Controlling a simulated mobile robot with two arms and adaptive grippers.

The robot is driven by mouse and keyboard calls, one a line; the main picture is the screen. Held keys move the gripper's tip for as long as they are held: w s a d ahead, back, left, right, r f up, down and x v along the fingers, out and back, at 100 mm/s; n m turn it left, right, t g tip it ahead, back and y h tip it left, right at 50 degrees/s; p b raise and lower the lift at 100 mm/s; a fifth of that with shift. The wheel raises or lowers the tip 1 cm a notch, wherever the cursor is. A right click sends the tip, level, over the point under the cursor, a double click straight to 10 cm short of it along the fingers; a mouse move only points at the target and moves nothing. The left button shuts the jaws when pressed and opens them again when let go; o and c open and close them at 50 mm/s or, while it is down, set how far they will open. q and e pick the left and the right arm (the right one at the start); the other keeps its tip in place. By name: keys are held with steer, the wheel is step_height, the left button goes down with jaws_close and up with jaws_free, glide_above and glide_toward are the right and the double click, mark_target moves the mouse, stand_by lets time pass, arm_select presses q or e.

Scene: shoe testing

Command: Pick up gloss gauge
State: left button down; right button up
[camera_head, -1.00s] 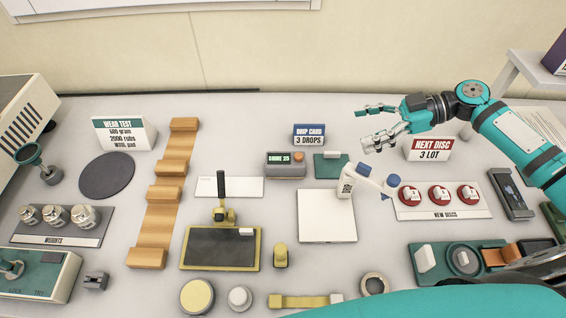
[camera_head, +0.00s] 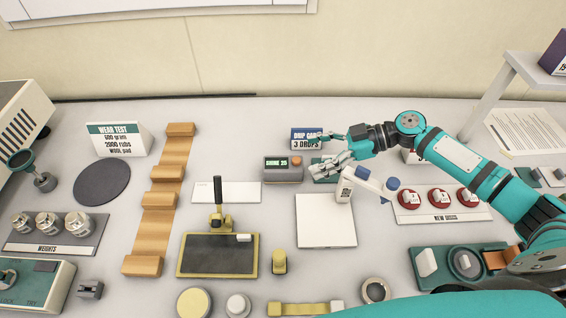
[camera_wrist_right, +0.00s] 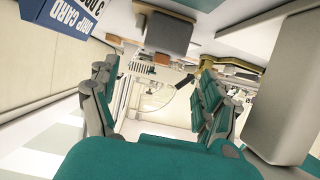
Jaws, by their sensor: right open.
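The gloss gauge appears to be the small grey box (camera_head: 283,170) with a green-lit display reading "SHINE 25" and an orange button, on the table at centre. In the right wrist view, a grey box with a dark face (camera_wrist_right: 168,33) at the top looks like the same gauge. My right gripper (camera_head: 314,155) is open and empty, just right of the gauge and apart from it. The right wrist view shows its two teal-padded fingers (camera_wrist_right: 160,78) spread wide. My left gripper is not in view.
The blue "DRIP CARD" sign (camera_head: 305,138) stands behind the gauge, partly covered by a finger. A white bottle (camera_head: 345,188) stands near a white plate (camera_head: 326,225). A flat white strip (camera_head: 240,191) lies left of the gauge.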

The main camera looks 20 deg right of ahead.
mark_target(295, 160)
steer(key=shift+x, duration=1)
steer(key=p+x, duration=0.2)
steer(key=x, duration=0.2)
steer(key=shift+a, duration=0.4)
steer(key=shift+w+a+f, duration=0.1)
steer(key=shift+a+f, duration=0.1)
steer(key=shift+f, duration=0.05)
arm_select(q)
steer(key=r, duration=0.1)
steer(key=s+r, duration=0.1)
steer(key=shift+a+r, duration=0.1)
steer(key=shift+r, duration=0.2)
arm_select(e)
steer(key=shift+c, duration=0.4)
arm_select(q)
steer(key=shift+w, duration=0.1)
arm_select(e)
steer(key=shift+r, duration=0.1)
steer(key=c, duration=1.5)
